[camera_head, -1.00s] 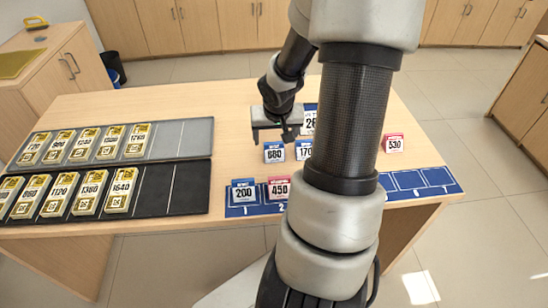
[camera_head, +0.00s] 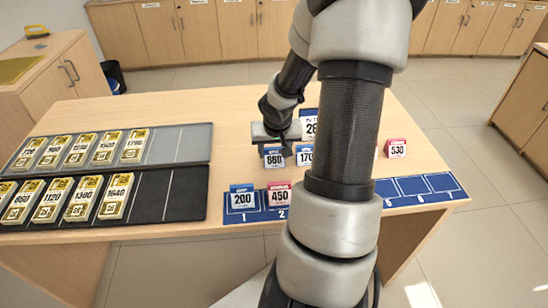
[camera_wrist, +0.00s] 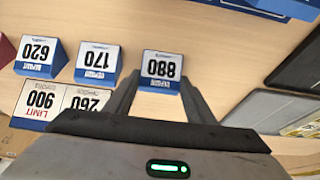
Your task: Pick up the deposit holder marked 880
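The deposit holder marked 880 (camera_head: 274,158) is a small blue block with a white number face, standing on the wooden table behind the numbered blue mat. In the wrist view the 880 holder (camera_wrist: 161,68) appears upside down, just past my fingertips. My gripper (camera_wrist: 159,84) is open, with one finger toward each side of the holder's lower part. In the head view my gripper (camera_head: 275,140) is low, directly behind and over the holder's top. Whether the fingers touch it cannot be told.
The holder marked 170 (camera_head: 304,155) stands close to the right; 620 (camera_wrist: 39,55) is beyond it. A sign marked 260 (camera_head: 310,127) stands behind. Holders 200 (camera_head: 242,198) and 450 (camera_head: 279,194) stand on the mat in front.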

